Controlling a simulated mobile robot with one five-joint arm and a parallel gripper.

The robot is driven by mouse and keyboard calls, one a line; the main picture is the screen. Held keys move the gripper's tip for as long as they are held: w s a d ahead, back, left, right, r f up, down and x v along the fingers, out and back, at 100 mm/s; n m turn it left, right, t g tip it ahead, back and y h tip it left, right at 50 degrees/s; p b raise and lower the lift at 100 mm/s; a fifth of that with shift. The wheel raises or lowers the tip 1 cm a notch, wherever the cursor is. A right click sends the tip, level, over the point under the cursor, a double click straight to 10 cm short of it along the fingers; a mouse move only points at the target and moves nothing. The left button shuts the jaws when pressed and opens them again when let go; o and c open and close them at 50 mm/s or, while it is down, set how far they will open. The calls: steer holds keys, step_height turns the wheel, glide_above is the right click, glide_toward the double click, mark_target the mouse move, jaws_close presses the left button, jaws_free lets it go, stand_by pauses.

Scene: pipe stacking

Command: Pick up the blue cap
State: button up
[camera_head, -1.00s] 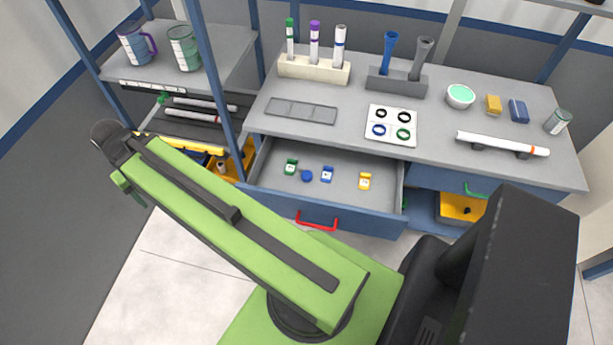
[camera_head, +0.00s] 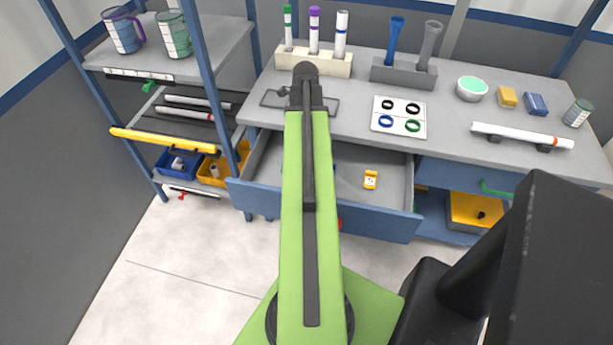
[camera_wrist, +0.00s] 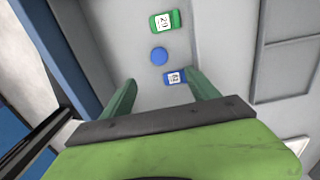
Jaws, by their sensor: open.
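The round blue cap (camera_wrist: 159,55) lies on the floor of the open drawer in the wrist view, between a green block labelled 20 (camera_wrist: 164,21) and a blue labelled block (camera_wrist: 174,77). My gripper (camera_wrist: 158,88) is open and empty. Its two green fingers stand apart, and the cap shows beyond them, with the blue block near the right finger. In the head view the fingers are hidden behind my arm.
The drawer (camera_head: 391,182) is pulled out below the worktop (camera_head: 355,105). A yellow block (camera_head: 371,180) lies in its right part. A card with rings (camera_head: 399,117) and a grey tray (camera_head: 272,98) lie on the worktop. Shelf posts stand at the left.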

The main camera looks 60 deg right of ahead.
step_height(320, 180, down, 12)
steer(key=b, duration=1.1)
steer(key=shift+f, duration=0.1)
step_height(320, 180, down, 5)
steer(key=b, duration=0.5)
steer(key=shift+s+a+f+b, duration=0.1)
steer(key=shift+s+b, duration=0.05)
steer(key=shift+b, duration=0.2)
steer(key=shift+r, duration=0.2)
steer(key=c, duration=1.4)
